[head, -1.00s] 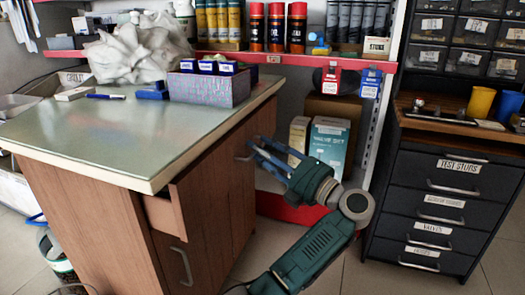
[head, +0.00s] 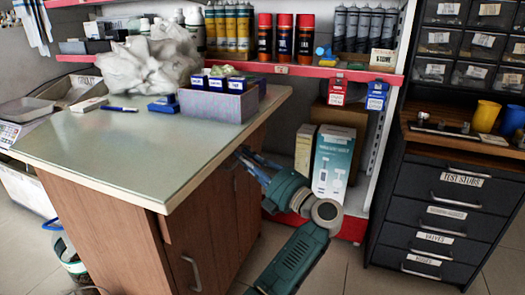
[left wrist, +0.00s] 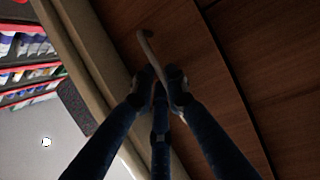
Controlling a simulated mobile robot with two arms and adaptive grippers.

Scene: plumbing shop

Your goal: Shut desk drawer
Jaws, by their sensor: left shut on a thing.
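The wooden desk (head: 110,220) with a pale green top stands at the left in the head view. In the left wrist view my left gripper (left wrist: 160,82) is shut on a curved metal handle (left wrist: 147,48) on a brown wood panel. My right gripper is not in view.
A purple bin box (head: 215,104) and a crumpled white bag (head: 150,62) are on the desk. A red-edged shelf (head: 290,69) with bottles and cans stands behind. A dark drawer cabinet (head: 440,210) is at the right. Boxes (head: 333,160) stand behind my left arm.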

